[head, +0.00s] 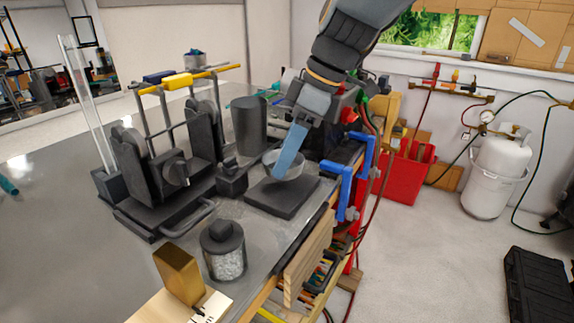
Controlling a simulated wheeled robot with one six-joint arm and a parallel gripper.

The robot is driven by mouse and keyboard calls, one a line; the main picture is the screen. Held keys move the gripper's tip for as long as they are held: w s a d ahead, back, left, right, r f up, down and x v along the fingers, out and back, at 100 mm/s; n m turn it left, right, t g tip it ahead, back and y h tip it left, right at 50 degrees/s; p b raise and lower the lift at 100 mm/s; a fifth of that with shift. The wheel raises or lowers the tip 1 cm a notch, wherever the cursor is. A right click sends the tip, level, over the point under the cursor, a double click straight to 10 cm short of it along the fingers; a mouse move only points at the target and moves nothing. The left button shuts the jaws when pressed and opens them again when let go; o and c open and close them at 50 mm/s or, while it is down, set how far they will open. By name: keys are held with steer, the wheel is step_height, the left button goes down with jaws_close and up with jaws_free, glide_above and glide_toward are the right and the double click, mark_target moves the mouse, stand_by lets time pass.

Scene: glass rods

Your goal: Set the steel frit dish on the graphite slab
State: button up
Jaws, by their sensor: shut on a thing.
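The graphite slab (272,200) is a flat dark square plate near the right edge of the bench. My gripper (283,164) reaches down from the upper right and is shut on the dish at its left side. One blue-grey finger shows in front; the other finger is hidden. I cannot tell whether the dish's base touches the slab.
A dark burner stand (150,190) with upright rods is left of the slab. A dark cylinder (249,125) stands behind. A lidded jar (223,252) and a brass block (178,274) are in front. Blue clamps (347,190) grip the bench edge. Bare bench lies at the left.

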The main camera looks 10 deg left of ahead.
steer(key=shift+f+p, duration=0.3)
steer(key=shift+f, duration=1.45)
steer(key=shift+f, duration=0.1)
steer(key=o, duration=1.1)
steer(key=b+v, duration=0.2)
steer(key=v, duration=1)
steer(key=s+d+f+m+h, duration=0.1)
steer(key=d+f+m+h, duration=0.2)
steer(key=d+f+m, duration=0.85)
steer(key=s+d+f+m, duration=0.3)
steer(key=s+d+f, duration=0.1)
steer(key=f, duration=0.3)
steer(key=s+d+f+m+h, duration=0.1)
steer(key=s+d+f+m, duration=0.2)
steer(key=d+f, duration=0.4)
steer(key=shift+s+d+f+t+h, duration=0.2)
steer(key=shift+s+f+t+h, duration=0.15)
steer(key=shift+s+f, duration=0.35)
